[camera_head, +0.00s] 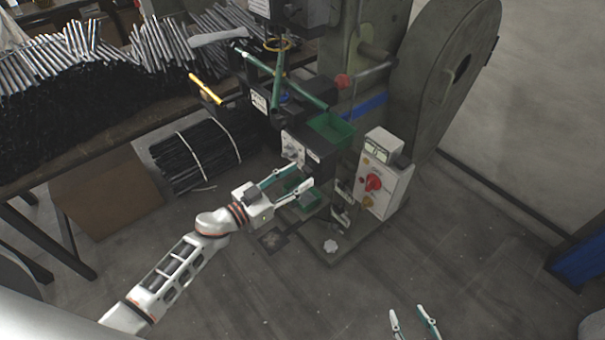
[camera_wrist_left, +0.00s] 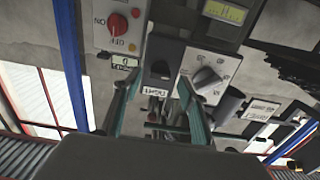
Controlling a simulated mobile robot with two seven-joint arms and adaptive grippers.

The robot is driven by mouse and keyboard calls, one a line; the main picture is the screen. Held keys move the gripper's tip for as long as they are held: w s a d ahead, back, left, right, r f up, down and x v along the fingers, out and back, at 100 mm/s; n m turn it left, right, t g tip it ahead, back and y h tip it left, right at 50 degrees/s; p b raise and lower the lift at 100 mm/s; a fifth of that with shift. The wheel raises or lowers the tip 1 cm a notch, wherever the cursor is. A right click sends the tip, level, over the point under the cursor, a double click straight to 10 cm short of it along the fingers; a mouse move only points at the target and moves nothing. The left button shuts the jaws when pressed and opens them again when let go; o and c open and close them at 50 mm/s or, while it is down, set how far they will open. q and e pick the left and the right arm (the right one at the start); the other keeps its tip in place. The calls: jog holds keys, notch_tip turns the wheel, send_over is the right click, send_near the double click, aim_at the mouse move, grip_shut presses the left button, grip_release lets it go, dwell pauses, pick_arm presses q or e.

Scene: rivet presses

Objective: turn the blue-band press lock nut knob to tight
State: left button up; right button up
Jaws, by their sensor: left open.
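The press with the blue band (camera_head: 365,106) stands at the upper middle of the head view. My left gripper (camera_head: 304,176) is open and empty in front of its lower control boxes. In the left wrist view its teal fingers (camera_wrist_left: 158,105) stand apart, facing the panels. Between the fingers is a dark panel (camera_wrist_left: 160,52) with a dark rounded part and a small white label whose print I cannot read surely. A grey knob (camera_wrist_left: 207,82) on a white marked plate is just right of it. I cannot tell which is the lock nut knob. My right gripper (camera_head: 406,309) is open and empty at the bottom.
A white box with a red knob (camera_head: 373,183) stands right of my left gripper; its red knob also shows in the left wrist view (camera_wrist_left: 117,22). A green tray (camera_head: 331,129) is above the gripper.

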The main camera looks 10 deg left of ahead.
aim_at(308, 171)
pick_arm(q)
jog(key=shift+x, duration=1.2)
jog(key=c, duration=1.1)
